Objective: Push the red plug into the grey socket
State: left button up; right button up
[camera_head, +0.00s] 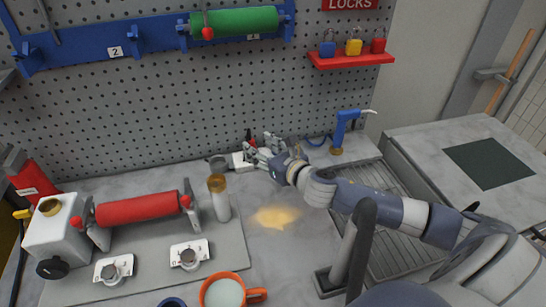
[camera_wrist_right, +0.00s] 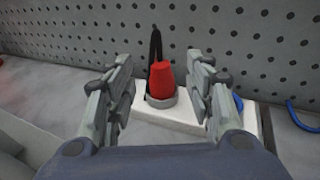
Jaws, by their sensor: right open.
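The red plug (camera_wrist_right: 161,79) stands upright in the wrist view, its lower end at the round grey socket (camera_wrist_right: 161,101) on a white block (camera_wrist_right: 185,118). I cannot tell how deep it sits. A black upright piece (camera_wrist_right: 154,50) rises just behind it. My right gripper (camera_wrist_right: 163,84) is open, with one finger on each side of the plug and visible gaps between. In the head view the right gripper (camera_head: 259,149) is at the white block (camera_head: 240,161) near the pegboard and hides much of the plug. My left gripper is not in view.
The pegboard (camera_head: 150,120) rises close behind. A blue-handled tool (camera_head: 342,130) stands right of the gripper, near a grated tray (camera_head: 375,180). A white cylinder with a brown top (camera_head: 220,204) and a red roller (camera_head: 137,207) stand left. An orange mug (camera_head: 226,292) is in front.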

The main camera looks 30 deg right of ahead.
jog(key=b+v, duration=0.1)
jog(key=v, duration=0.5)
dwell(0.5)
